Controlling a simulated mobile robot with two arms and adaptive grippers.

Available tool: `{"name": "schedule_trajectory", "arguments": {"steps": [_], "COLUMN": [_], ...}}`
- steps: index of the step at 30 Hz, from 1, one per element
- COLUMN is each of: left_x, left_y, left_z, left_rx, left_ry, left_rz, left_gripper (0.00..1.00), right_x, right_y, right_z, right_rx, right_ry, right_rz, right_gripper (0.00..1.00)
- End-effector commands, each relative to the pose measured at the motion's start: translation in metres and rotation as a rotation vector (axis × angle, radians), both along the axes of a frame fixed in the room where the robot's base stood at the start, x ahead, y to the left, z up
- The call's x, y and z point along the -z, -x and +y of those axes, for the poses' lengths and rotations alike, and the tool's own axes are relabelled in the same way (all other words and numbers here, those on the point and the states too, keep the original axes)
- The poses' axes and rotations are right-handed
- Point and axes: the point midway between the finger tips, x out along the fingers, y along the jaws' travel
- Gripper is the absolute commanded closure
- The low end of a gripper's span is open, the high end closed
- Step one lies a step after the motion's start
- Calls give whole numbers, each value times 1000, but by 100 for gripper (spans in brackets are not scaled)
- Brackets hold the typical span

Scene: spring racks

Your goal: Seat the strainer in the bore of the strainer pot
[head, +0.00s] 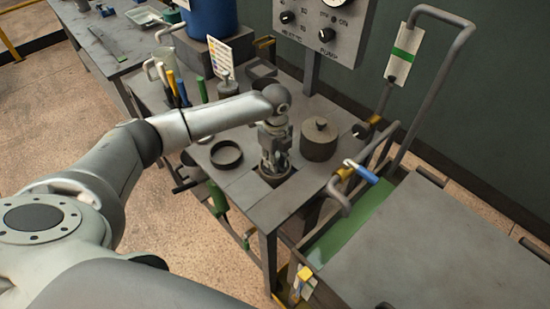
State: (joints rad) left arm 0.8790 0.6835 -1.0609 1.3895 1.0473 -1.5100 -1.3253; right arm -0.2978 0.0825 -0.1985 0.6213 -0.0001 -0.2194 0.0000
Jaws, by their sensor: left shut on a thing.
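My left gripper (275,163) points down over the bench, with its fingers at a dark opening (269,183) in the bench top, which may be the bore of the strainer pot. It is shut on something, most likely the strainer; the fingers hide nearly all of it. I cannot tell whether the held thing is inside the opening or above it. My right gripper is not in view.
A dark open ring or shallow dish (226,154) lies left of the gripper. A grey round pot with a knobbed top (319,140) stands close on the right. Bent pipe rails and a blue-handled part (362,173) are farther right. A grey cart top (440,250) fills the lower right.

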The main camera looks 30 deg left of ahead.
Motion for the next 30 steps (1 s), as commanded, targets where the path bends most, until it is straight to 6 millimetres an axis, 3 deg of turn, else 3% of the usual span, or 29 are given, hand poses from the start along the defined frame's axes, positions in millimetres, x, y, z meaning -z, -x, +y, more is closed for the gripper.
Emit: {"name": "schedule_trajectory", "arguments": {"steps": [6,7,9,21,30], "left_x": [3,3,3,-5,-63], "left_y": [0,0,0,-1,-2], "left_z": [0,0,0,0,-1], "left_rx": [0,0,0,-1,0], "left_ry": [1,0,0,1,1], "left_rz": [-1,0,0,-3,-6], "left_gripper": [100,74,68,68,68], "right_x": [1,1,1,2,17], "right_y": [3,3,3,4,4], "right_z": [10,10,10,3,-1], "right_rx": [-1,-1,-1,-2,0], "right_ry": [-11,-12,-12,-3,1], "right_rz": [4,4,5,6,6], "right_gripper": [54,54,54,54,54]}}
